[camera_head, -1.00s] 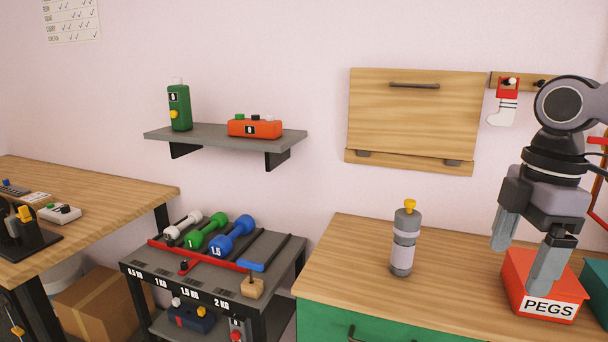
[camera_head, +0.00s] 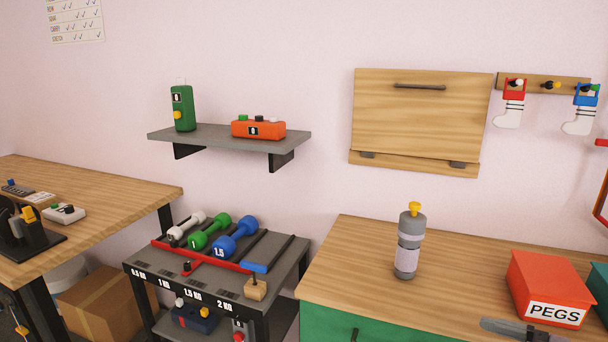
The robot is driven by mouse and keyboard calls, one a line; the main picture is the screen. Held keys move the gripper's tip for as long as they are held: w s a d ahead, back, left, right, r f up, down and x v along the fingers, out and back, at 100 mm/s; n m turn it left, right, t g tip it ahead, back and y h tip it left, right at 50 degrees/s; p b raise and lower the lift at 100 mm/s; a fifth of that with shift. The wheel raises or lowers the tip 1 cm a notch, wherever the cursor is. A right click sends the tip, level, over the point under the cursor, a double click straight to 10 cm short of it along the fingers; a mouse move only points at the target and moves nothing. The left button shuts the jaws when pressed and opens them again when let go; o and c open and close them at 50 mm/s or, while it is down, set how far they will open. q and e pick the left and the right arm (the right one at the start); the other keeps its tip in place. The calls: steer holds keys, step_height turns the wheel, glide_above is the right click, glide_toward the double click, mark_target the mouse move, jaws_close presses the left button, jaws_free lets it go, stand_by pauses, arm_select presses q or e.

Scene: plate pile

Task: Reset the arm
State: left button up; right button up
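Only a small grey part of my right gripper (camera_head: 516,328) shows, at the bottom right edge of the head view, in front of the red PEGS box (camera_head: 548,280). The rest of that gripper and its arm are below the picture, so I cannot tell whether its fingers are open or shut. Nothing held shows in the visible part. My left gripper and arm are out of view.
A grey bottle with a yellow cap (camera_head: 408,242) stands upright on the wooden counter (camera_head: 350,262). A rack (camera_head: 215,283) with dumbbells stands left of it. A wall shelf (camera_head: 215,136) holds a green and an orange device. Socks (camera_head: 511,105) hang at right.

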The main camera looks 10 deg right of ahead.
steer(key=s+a+f+m+t+h, duration=0.1)
steer(key=s+a+f+m+h, duration=0.3)
steer(key=f, duration=0.5)
steer(key=s+a+f+m+h, duration=0.4)
steer(key=f, duration=0.4)
steer(key=s+a+f+m+g, duration=0.1)
steer(key=s+a+f+g, duration=0.1)
steer(key=s+a+f, duration=0.2)
steer(key=a, duration=0.3)
steer(key=shift+a, duration=0.4)
